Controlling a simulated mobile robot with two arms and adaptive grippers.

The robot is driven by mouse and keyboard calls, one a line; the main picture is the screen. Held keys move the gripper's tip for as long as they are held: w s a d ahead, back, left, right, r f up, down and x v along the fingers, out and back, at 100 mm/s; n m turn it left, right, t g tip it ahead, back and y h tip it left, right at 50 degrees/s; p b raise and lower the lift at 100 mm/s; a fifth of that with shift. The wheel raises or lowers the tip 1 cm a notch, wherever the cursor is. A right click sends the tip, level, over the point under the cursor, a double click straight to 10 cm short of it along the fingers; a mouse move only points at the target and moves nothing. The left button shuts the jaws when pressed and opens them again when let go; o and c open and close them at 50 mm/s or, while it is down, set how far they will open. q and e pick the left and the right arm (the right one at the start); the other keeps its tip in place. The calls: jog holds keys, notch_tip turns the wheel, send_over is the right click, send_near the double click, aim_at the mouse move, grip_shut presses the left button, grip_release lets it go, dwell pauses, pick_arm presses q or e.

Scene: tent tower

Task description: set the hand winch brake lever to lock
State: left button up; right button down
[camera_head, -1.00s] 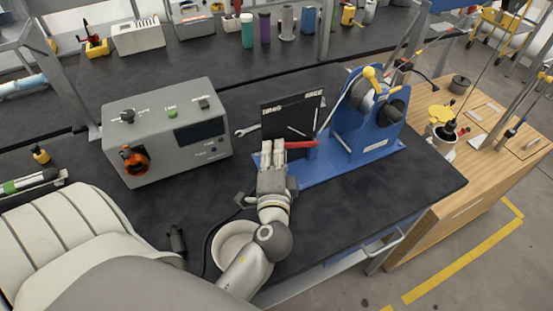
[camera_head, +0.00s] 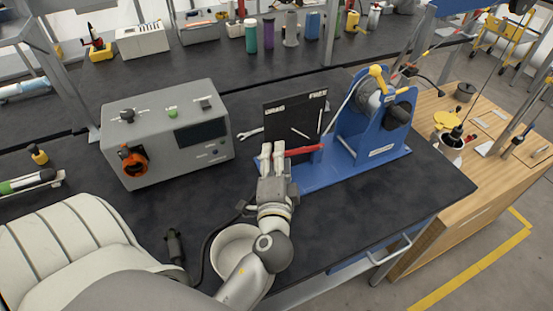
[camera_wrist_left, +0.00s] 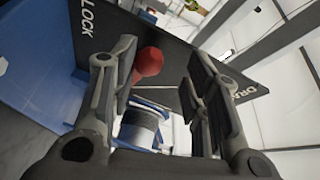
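The blue hand winch (camera_head: 345,160) stands on the dark bench, with a drum and a yellow-knobbed crank at its right. Its red brake lever (camera_head: 306,149) points left toward my left gripper (camera_head: 272,152). A black plate (camera_head: 296,117) stands behind the lever; the wrist view shows "LOCK" on its left part and a partly hidden "DR" word on its right. In the left wrist view, the lever's red knob (camera_wrist_left: 149,62) shows between my open fingers (camera_wrist_left: 165,85), nearer the left finger. I cannot tell whether they touch. My right gripper is not in view.
A grey control box (camera_head: 168,133) with an orange knob stands left of the winch. A wrench (camera_head: 249,134) lies between them. A wooden table (camera_head: 470,190) stands to the right.

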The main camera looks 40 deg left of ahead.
pick_arm(q)
jog(key=v, duration=1.2)
dwell(0.4)
